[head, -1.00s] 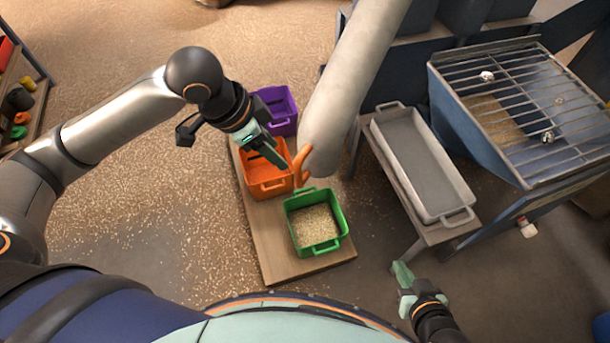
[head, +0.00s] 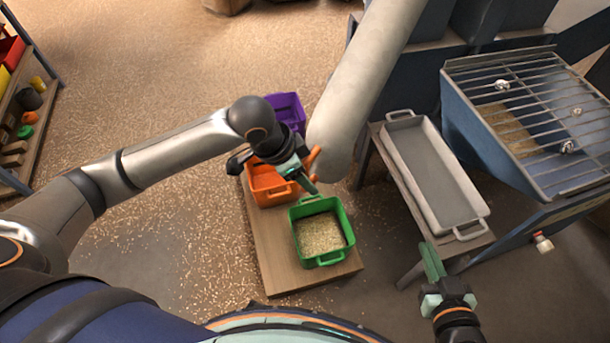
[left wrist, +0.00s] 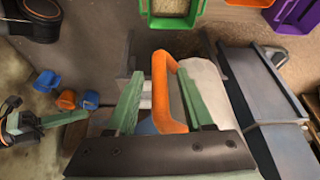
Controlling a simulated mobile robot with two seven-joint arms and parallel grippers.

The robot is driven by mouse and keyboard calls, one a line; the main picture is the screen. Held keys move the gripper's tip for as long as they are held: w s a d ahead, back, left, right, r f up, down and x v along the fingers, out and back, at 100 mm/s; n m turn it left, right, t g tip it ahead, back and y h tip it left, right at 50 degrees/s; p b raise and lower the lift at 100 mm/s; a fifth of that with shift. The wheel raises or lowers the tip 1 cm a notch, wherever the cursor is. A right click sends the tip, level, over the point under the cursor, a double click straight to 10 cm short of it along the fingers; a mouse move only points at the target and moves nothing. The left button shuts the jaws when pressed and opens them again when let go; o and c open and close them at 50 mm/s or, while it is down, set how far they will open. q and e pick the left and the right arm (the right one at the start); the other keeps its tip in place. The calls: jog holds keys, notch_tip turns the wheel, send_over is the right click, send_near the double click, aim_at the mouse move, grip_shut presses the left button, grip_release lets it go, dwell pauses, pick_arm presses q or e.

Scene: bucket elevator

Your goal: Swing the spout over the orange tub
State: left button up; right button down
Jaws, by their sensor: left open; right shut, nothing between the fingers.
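The spout (head: 362,95) is a thick pale grey tube slanting down from the top, with an orange handle (head: 313,160) at its lower end. That end hangs right of the orange tub (head: 268,203), above and behind the green tub. My left gripper (head: 308,184) is at the handle and partly covers the orange tub. In the left wrist view its open fingers (left wrist: 160,100) stand on either side of the handle (left wrist: 166,88), with the spout (left wrist: 208,88) just right. My right gripper (head: 432,262) is shut and empty below the grey tray.
The green tub (head: 345,228) holds grain and the purple tub (head: 290,108) stands behind; all three tubs are on a wooden board (head: 270,255). A grey tray (head: 440,190) on a stand and a grated hopper (head: 470,125) are at right. A shelf (head: 40,130) is at left.

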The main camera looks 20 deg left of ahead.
pick_arm(q)
grip_shut()
dwell(0.5)
dwell(1.0)
